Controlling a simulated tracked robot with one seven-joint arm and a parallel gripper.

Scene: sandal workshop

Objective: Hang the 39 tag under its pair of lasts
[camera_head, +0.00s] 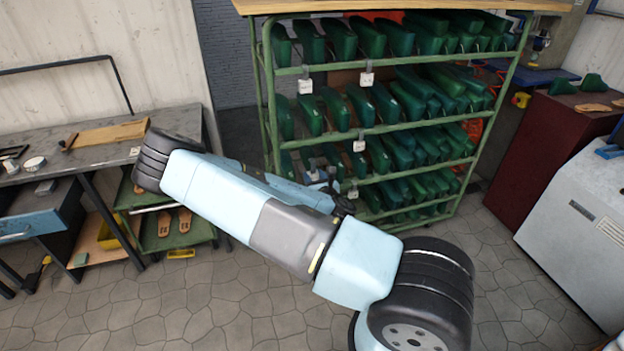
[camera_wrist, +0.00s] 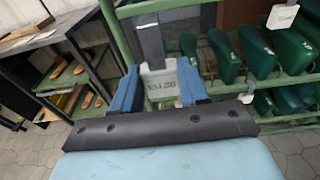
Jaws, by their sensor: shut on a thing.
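My gripper (camera_wrist: 158,82) is shut on a white tag (camera_wrist: 160,88) between its two blue fingers in the wrist view. The tag's dark lettering appears upside down and is too small to read with certainty. The green rack (camera_head: 378,128) holds rows of green lasts (camera_head: 400,100); some of these lasts (camera_wrist: 257,55) also show to the right of my gripper in the wrist view. The held tag is in front of the rack's left end, near its post.
Other white tags hang on the rack rails, on the upper rail (camera_head: 367,79), at its left (camera_head: 305,87) and on a middle rail (camera_head: 359,145). A workbench (camera_head: 90,150) stands left, a dark red cabinet (camera_head: 550,140) and grey machine (camera_head: 580,220) right. The floor before the rack is clear.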

